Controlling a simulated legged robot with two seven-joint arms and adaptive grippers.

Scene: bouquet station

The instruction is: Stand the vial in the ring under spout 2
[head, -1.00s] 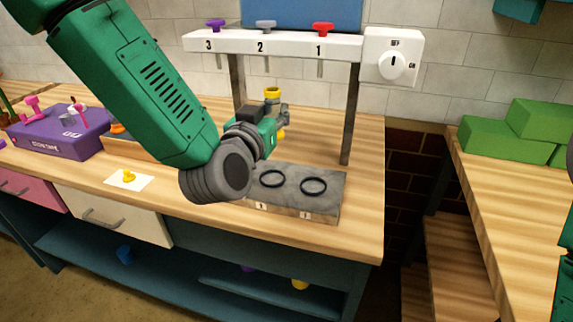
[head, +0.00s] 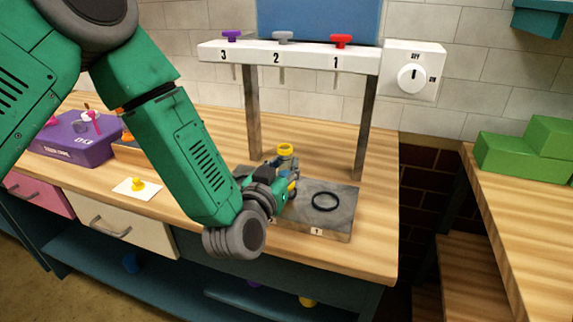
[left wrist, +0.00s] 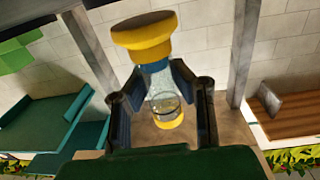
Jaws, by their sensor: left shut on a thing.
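The vial (head: 286,150), with a yellow cap, stands roughly upright in my left gripper (head: 287,177). In the left wrist view the clear vial (left wrist: 154,45) has a wide yellow cap, a blue neck band and a yellow bottom, between both fingers of my left gripper (left wrist: 158,80). The gripper is shut on it, over the grey ring block (head: 338,227). Spout 2 (head: 282,73) hangs from the white bar above. The ring under it is hidden by my gripper, so I cannot tell whether the vial's bottom is in it. My right gripper is out of view.
The empty ring under spout 1 (head: 324,202) is beside the gripper. Two metal posts (head: 364,127) carry the white bar (head: 300,55). A switch box (head: 412,72) is at the right. A purple box (head: 72,142) and a yellow piece on a white card (head: 135,190) are left.

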